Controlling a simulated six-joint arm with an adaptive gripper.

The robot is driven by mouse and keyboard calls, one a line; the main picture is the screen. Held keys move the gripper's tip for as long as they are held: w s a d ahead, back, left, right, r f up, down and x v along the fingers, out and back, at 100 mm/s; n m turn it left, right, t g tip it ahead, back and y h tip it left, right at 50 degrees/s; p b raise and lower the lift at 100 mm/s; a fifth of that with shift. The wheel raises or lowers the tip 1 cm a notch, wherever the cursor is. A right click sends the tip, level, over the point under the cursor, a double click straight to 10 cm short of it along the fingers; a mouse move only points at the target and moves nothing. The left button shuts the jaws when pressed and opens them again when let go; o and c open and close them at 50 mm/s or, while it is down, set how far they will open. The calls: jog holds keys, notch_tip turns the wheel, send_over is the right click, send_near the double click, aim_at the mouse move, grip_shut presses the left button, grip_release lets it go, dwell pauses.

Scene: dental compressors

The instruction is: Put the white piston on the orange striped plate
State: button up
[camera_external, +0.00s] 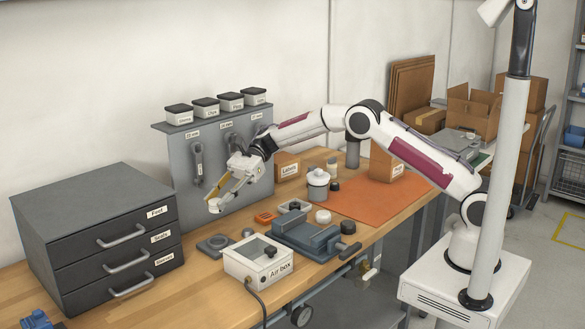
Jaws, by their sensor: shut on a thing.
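My gripper (219,199) is shut on a small white round part, seemingly the white piston (215,206). It holds it above the left part of the wooden bench, in front of the grey tool panel. A small flat orange piece (265,217) lies on the bench to the right of the gripper and lower than it; it may be the orange striped plate, but stripes cannot be made out at this size.
The white air box (258,261) and a blue-grey vise (305,236) stand near the front edge. A dark flat plate (215,243) lies below the gripper. Black drawers (105,235) stand left. An orange mat (375,198) covers the right, with a lidded pot (318,184) beside it.

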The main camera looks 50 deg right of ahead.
jog(key=shift+w+d+r+t, duration=0.2)
jog(key=shift+d+t, duration=0.1)
jog(key=shift+d, duration=0.15)
jog(key=m+t+h, duration=0.2)
jog(key=m+t, duration=0.7)
send_over(270, 216)
jog(key=shift+w+d+f, duration=0.1)
jog(key=shift+d+f, duration=0.05)
jog(key=shift+f, duration=0.05)
jog(key=shift+f, duration=0.15)
jog(key=shift+f, duration=3)
jog(key=shift+f, duration=1.85)
